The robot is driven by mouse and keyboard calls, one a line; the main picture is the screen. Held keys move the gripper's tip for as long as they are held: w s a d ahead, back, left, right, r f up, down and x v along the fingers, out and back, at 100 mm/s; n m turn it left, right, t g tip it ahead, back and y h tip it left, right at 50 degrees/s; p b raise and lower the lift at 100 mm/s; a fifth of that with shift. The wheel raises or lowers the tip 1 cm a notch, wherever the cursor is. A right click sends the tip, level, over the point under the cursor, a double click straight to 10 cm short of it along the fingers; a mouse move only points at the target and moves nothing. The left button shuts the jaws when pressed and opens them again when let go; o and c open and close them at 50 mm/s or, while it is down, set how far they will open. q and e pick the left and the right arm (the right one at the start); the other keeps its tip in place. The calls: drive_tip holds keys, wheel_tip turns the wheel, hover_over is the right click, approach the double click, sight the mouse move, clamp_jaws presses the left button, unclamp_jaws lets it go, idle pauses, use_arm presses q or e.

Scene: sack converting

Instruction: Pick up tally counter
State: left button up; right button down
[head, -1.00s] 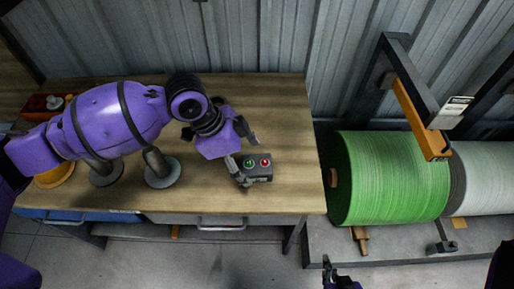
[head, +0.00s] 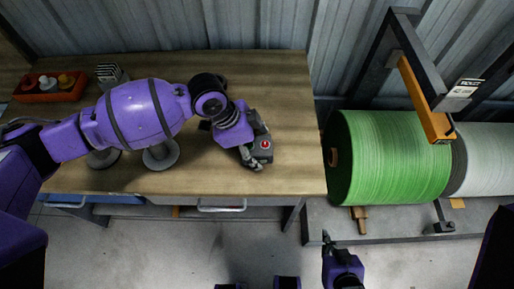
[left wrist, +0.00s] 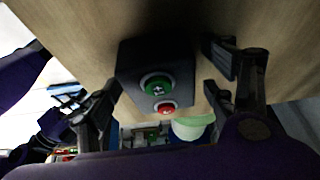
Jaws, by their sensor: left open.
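I cannot make out a thing that is clearly a tally counter. A small dark box with a green and a red button sits on the wooden bench; its red-button end (head: 266,146) shows in the head view, the rest behind my left gripper. My left gripper (head: 258,146) is open over the box, with a finger on either side. In the left wrist view the dark box (left wrist: 155,60) lies between the spread fingers, with no clear grip on it. My right gripper (head: 328,240) is low in the head view, away from the bench; its jaw state is unclear.
The wooden bench (head: 275,80) has clear room behind and right of the box. An orange tray (head: 48,94) and a card holder (head: 110,75) stand at the left. Grey round-based stands are under my left arm. A green roll (head: 395,155) stands right of the bench.

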use_arm(q)
drive_tip(key=c, duration=1.4)
drive_tip(key=shift+r, duration=0.1)
drive_tip(key=shift+c, duration=0.2)
